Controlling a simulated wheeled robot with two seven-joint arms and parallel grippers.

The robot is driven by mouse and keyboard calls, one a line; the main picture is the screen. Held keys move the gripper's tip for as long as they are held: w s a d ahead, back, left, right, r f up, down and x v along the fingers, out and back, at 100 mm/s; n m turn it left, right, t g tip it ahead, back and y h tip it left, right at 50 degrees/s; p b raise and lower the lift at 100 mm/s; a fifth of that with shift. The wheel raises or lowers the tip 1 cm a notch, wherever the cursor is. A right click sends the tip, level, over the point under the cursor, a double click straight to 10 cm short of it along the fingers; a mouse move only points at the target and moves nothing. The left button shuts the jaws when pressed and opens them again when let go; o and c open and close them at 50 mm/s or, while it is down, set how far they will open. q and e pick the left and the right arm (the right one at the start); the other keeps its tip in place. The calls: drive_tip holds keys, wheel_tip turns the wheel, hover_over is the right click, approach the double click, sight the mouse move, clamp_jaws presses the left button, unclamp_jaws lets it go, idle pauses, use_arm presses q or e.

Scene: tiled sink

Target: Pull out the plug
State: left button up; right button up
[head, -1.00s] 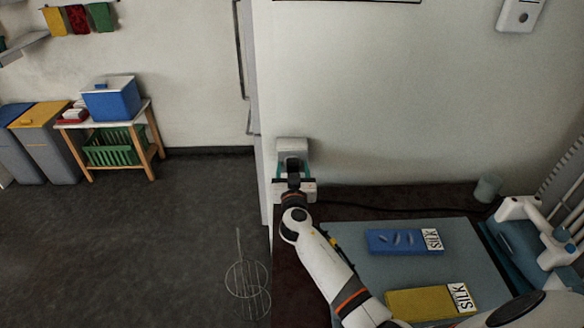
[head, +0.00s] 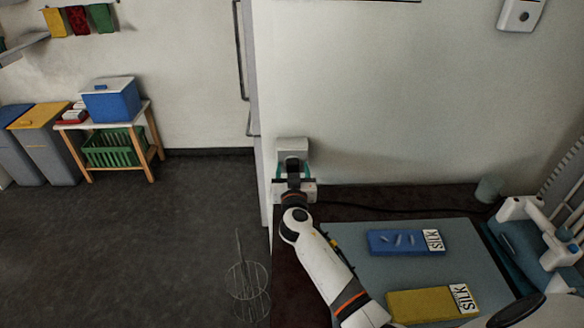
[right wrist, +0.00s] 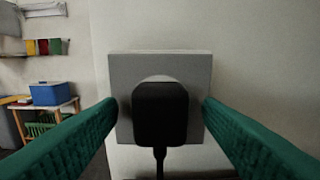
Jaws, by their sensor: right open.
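In the right wrist view a black plug (right wrist: 161,113) sits in a square pale socket plate (right wrist: 126,70) on the wall. Its cable hangs straight down from its lower end. My right gripper (right wrist: 160,109) is open, with one green finger on each side of the plug and a gap between each finger and the plug. In the head view the right gripper (head: 293,170) is at the wall, in front of the socket box (head: 292,145), and hides the plug. My left gripper is not in view.
Below the socket is a dark counter (head: 345,212) with a black cable (head: 390,209) along the wall. A blue box (head: 385,242) and a yellow box (head: 420,304) lie on a grey mat. A cup (head: 488,190) stands near the wall. Open floor lies to the left.

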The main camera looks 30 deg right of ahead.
drive_tip(key=shift+c, duration=0.2)
clamp_jaws()
drive_tip(key=shift+s+a, duration=0.1)
drive_tip(key=shift+v, duration=2.85)
